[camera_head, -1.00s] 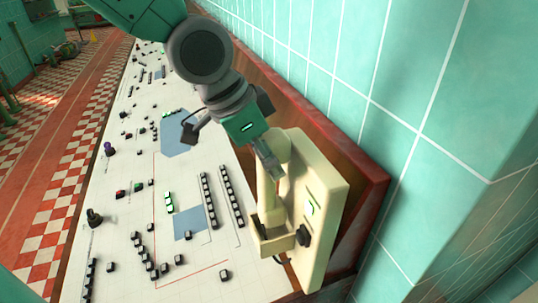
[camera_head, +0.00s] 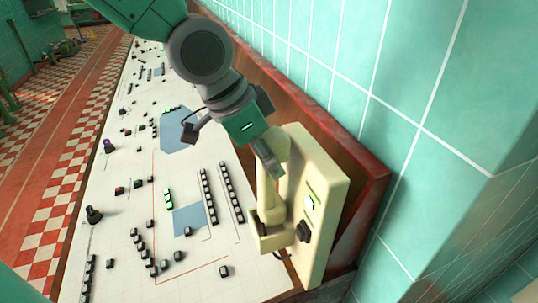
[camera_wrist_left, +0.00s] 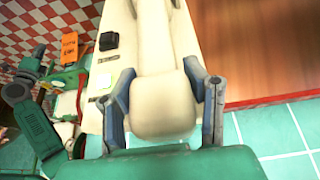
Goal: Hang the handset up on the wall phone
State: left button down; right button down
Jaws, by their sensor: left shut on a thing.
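The cream wall phone (camera_head: 322,200) stands at the right end of the white console, with a black knob on its face and a cradle (camera_head: 272,240) low on its left side. The cream handset (camera_head: 267,195) is upright along that side, its lower end at the cradle. Whether it is fully seated I cannot tell. My left gripper (camera_head: 270,160) is shut on the handset near its upper end. In the left wrist view the two fingers (camera_wrist_left: 165,105) lie on either side of the handset's rounded end (camera_wrist_left: 163,103). My right gripper is not in view.
The white console (camera_head: 120,230) carries many small black buttons and knobs. A reddish-brown backboard (camera_head: 372,190) and a green tiled wall (camera_head: 440,90) stand close behind the phone. A checkered floor (camera_head: 60,200) lies to the left.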

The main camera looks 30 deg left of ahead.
aim_at(268, 177)
pick_arm(q)
jog(key=shift+f+b, duration=1.45)
jog(key=shift+f, duration=0.75)
dwell(0.7)
jog(key=c, duration=0.8)
grip_release()
jog(key=shift+o, duration=0.4)
jog(key=shift+p+v, duration=1.45)
jog(key=shift+v, duration=0.05)
jog(key=shift+p+v, duration=0.4)
jog(key=shift+v, duration=2.15)
jog(key=shift+s+f, duration=0.1)
jog(key=shift+f, duration=0.05)
